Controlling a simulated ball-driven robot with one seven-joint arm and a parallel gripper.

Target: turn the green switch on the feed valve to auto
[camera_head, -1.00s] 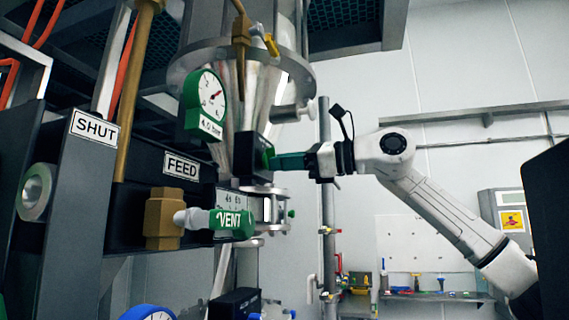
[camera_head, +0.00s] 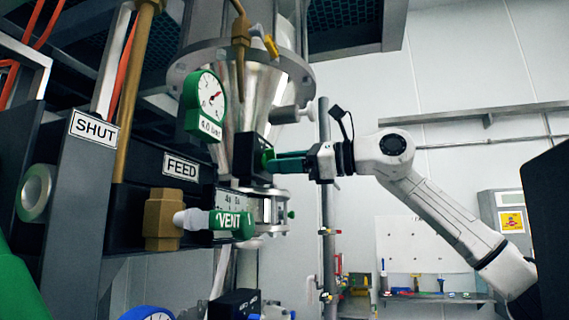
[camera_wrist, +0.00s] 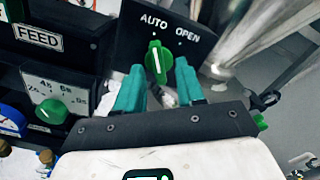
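The green switch (camera_wrist: 157,60) sits on a dark tilted panel (camera_wrist: 125,45) marked AUTO and OPEN. The white line on the switch points nearly straight up in the wrist view, close to the mark below AUTO and left of OPEN. My gripper (camera_wrist: 160,68) has its two teal fingers apart, one on each side of the switch, with visible gaps to it. In the head view the switch (camera_head: 267,156) shows as a small green patch at the tips of my gripper (camera_head: 274,160). Its face is turned away there.
A FEED sign (camera_head: 181,167), a green VENT handle (camera_head: 231,222) and a green-rimmed gauge (camera_head: 205,103) are left of the switch panel. A green knob (camera_wrist: 52,111) on a numbered dial is left of my fingers. A large green shape (camera_head: 18,285) is at lower left.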

